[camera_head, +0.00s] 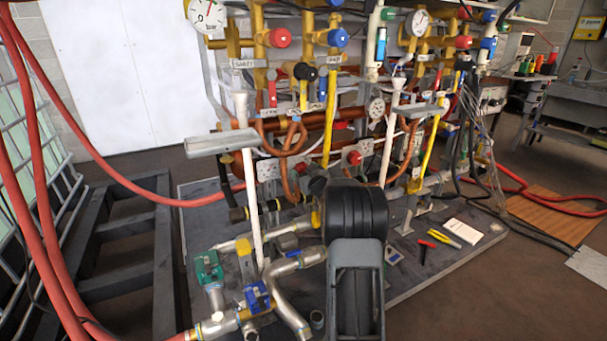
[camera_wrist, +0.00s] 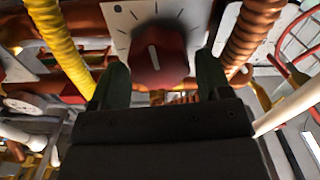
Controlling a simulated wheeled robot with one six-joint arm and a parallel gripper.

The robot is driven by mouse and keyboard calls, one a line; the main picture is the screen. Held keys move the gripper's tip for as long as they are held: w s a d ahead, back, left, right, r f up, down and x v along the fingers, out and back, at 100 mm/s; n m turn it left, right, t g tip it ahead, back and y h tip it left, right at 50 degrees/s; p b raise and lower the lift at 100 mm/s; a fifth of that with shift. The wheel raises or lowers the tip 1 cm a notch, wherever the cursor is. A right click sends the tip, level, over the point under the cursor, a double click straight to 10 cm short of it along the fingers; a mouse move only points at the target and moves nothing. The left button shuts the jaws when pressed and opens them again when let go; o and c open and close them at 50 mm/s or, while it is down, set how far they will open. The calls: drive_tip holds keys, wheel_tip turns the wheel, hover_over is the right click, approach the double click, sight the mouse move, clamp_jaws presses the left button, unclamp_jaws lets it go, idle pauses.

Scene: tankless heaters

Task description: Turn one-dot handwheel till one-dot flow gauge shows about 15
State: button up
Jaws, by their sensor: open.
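A dark red round handwheel (camera_wrist: 160,52) with a white pointer line sits on a pale plate (camera_wrist: 122,16) with black tick marks in the wrist view. My gripper (camera_wrist: 162,68) is open, with one dark finger on each side of the handwheel's lower part; I cannot tell whether they touch it. Round gauges show at upper left (camera_head: 208,15) and upper right (camera_head: 416,22); no flow gauge reading is legible.
A yellow pipe (camera_wrist: 62,42) runs left of the handwheel and a ribbed copper-coloured pipe (camera_wrist: 250,30) right of it, both close to my fingers. Pliers (camera_head: 444,238) and a white card (camera_head: 465,231) lie on the grey base plate. Red hoses (camera_head: 35,170) hang at left.

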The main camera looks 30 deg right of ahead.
drive_tip(key=shift+w+d, duration=0.1)
drive_tip(key=shift+w, duration=0.4)
drive_tip(key=shift+c, duration=0.2)
drive_tip(key=c, duration=0.6)
drive_tip(key=shift+r+p, duration=0.1)
drive_tip(key=shift+p, duration=0.2)
